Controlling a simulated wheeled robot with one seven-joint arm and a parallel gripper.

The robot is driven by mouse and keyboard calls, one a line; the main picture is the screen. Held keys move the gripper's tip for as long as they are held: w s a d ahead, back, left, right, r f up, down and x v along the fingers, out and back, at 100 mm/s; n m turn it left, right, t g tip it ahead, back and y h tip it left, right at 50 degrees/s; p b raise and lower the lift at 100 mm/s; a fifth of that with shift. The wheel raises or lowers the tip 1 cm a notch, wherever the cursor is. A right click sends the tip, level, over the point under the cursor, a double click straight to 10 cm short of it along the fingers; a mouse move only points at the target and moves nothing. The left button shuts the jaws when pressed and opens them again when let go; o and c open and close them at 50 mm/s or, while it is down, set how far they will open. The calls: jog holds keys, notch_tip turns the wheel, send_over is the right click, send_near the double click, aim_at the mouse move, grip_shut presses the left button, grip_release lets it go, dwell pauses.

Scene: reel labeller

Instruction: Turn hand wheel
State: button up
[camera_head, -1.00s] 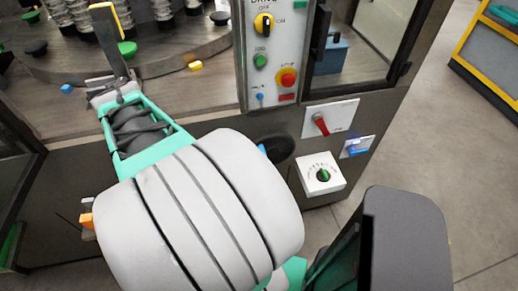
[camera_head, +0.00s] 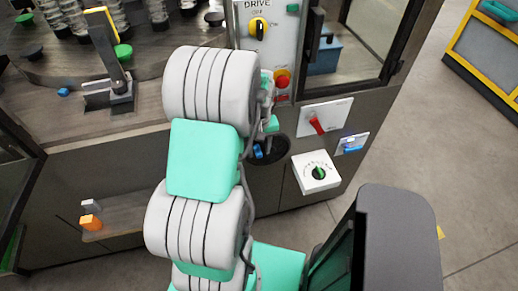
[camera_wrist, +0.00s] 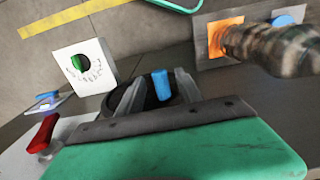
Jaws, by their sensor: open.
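The hand wheel is a dark round disc (camera_head: 275,150) with a blue handle (camera_head: 258,151), on the machine's front below the control panel. In the wrist view the dark wheel (camera_wrist: 92,104) is partly hidden by my gripper (camera_wrist: 157,82). The blue handle (camera_wrist: 161,84) shows between the two grey fingers there, with visible space on both sides. My gripper is open and holds nothing. In the head view my arm hides most of the gripper and part of the wheel's surroundings.
Right of the wheel are a white box with a green knob (camera_head: 318,172), a red lever (camera_head: 317,125) and a blue switch (camera_head: 354,145). Above is the drive panel (camera_head: 262,12). An orange block (camera_head: 91,222) sits on a low shelf at left. Open floor (camera_head: 440,170) lies at right.

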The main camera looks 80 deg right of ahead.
jog(key=shift+f, duration=0.55)
grip_shut()
dwell(1.0)
